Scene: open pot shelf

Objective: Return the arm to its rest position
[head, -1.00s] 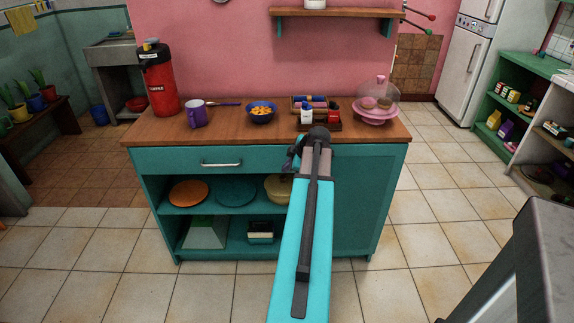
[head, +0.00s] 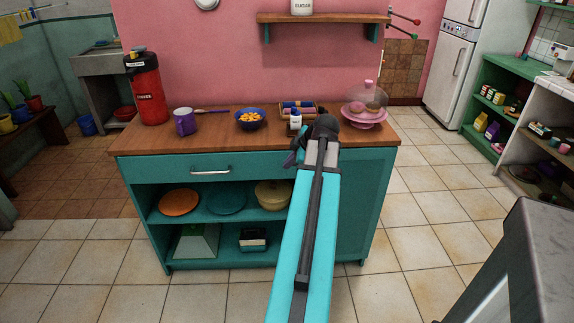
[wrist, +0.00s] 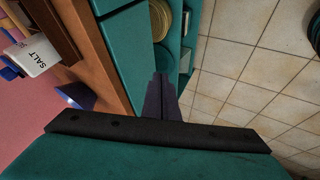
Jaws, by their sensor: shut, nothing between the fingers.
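My teal arm (head: 312,235) reaches up from the bottom of the head view, its dark joint in front of the counter's right half. My gripper (wrist: 163,90) shows in the wrist view as two dark fingers side by side, shut and empty. It points along the front of the teal cabinet, with floor tiles to the right. In the head view the gripper is mostly hidden behind the arm; only a dark part shows left of the joint.
The wooden counter (head: 150,141) holds a red flask (head: 147,92), purple mug (head: 185,123), blue bowl (head: 250,121), white salt bottle (wrist: 38,57) and pink cake stand (head: 364,115). Tiled floor (head: 440,225) is clear to the right.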

